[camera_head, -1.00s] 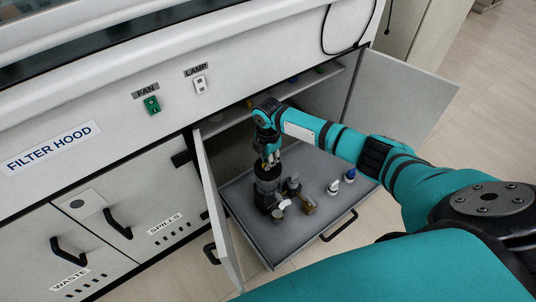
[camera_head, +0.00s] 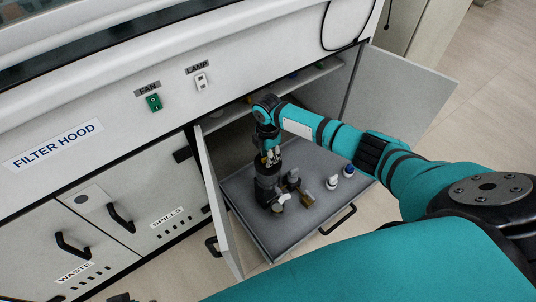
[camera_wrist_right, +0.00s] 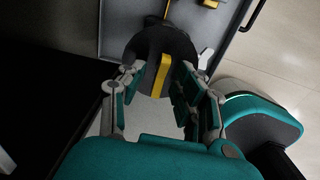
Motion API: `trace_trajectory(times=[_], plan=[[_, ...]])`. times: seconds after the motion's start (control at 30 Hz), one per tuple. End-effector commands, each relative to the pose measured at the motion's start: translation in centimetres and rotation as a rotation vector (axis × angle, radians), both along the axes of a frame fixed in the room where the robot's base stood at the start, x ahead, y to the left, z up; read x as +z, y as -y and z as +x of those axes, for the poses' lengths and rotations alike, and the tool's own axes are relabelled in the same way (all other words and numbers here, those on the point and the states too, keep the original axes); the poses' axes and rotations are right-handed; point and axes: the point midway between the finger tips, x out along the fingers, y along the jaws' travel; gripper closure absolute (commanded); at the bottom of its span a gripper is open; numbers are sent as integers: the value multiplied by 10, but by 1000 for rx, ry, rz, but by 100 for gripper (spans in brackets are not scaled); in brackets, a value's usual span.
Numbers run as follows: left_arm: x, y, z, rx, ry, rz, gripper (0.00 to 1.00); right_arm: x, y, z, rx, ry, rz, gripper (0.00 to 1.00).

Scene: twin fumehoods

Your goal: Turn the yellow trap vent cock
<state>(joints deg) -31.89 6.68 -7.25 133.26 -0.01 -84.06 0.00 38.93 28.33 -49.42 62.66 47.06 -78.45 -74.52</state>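The yellow trap vent cock (camera_wrist_right: 161,76) shows in the right wrist view as a yellow bar across the rounded top of a dark trap body (camera_wrist_right: 178,48). In the head view the dark trap assembly (camera_head: 267,192) stands on a grey pull-out tray (camera_head: 300,232) in the open cabinet. My right gripper (camera_head: 270,158) points down right over its top. In the wrist view the right gripper (camera_wrist_right: 158,85) is open, with one finger on each side of the yellow bar. Whether the fingers touch it I cannot tell. My left gripper is not in view.
Two small bottles, one white-capped (camera_head: 332,183) and one blue-capped (camera_head: 349,171), stand on the tray to the right. A brass-coloured fitting (camera_head: 307,198) is beside the trap. Open cabinet doors flank the tray, left (camera_head: 220,205) and right (camera_head: 402,97). A shelf (camera_head: 230,119) lies behind.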

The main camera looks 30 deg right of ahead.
Motion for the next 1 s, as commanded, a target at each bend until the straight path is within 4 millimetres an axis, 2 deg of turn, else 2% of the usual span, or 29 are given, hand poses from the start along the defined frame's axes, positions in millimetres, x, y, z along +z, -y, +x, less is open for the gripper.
trace_trajectory(times=[0.17,0.4,0.6,0.8,1.0], plan=[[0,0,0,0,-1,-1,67,19,0,1,0,4,1,67],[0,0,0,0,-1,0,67,71,1,1,0,5,1,67],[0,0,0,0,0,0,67,105,1,1,0,3,-1,67],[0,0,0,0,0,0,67,119,0,1,-1,2,1,67],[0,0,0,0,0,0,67,120,0,0,-1,1,0,67]])
